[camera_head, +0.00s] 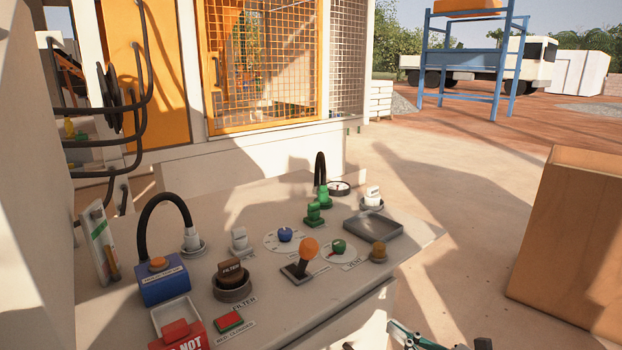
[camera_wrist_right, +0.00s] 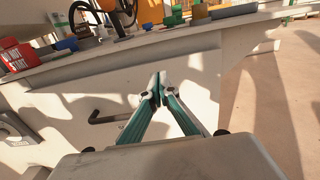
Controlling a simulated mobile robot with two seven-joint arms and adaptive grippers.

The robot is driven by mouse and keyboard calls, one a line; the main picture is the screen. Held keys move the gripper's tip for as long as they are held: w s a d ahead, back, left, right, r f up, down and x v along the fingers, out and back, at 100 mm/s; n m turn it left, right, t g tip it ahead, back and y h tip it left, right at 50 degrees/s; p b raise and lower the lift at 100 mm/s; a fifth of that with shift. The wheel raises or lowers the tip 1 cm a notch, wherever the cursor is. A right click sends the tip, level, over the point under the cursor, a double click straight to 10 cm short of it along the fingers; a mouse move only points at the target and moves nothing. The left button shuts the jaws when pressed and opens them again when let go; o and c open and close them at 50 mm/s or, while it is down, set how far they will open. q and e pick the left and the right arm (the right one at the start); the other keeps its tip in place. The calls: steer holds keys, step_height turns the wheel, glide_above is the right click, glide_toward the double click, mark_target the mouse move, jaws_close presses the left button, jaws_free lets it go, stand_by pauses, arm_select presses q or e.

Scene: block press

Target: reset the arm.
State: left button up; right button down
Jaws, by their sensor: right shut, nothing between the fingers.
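My right gripper (camera_head: 422,340) shows only in part at the bottom edge of the head view, in front of the panel's right corner. In the right wrist view its two green-lined fingers (camera_wrist_right: 157,90) are closed together with nothing between them. They point at the pale front face of the control panel (camera_wrist_right: 195,50), below its top edge, apart from the controls. The left gripper is in neither view.
The panel top (camera_head: 270,210) carries an orange-knobbed lever (camera_head: 308,247), a blue box (camera_head: 162,281) with a black hose, a filter knob (camera_head: 231,273), a red block (camera_head: 180,335) and a grey tray (camera_head: 373,228). A brown crate (camera_head: 570,240) stands on the right. Floor between is clear.

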arm_select(q)
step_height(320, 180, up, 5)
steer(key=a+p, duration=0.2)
steer(key=p, duration=0.8)
arm_select(e)
steer(key=s+d+r+m+t+h, duration=0.15)
steer(key=s+r+m, duration=0.25)
steer(key=s+m, duration=0.4)
steer(key=s+r+m+t+h, duration=0.25)
steer(key=s+m, duration=0.25)
steer(key=m, duration=0.6)
arm_select(q)
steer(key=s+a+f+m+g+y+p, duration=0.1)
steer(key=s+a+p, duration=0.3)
steer(key=p, duration=0.6)
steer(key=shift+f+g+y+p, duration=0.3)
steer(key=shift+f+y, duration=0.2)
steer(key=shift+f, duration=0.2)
arm_select(e)
steer(key=s+f+m+g+h, duration=0.2)
steer(key=s+f+m+g, duration=0.1)
steer(key=s+m, duration=0.7)
steer(key=s+f+m+g+h, duration=0.2)
steer(key=s+f+m+g, duration=0.2)
steer(key=s+m, duration=0.6)
steer(key=s+f, duration=0.1)
steer(key=s, duration=0.8)
steer(key=shift+f+g, duration=0.3)
steer(key=shift+f, duration=0.05)
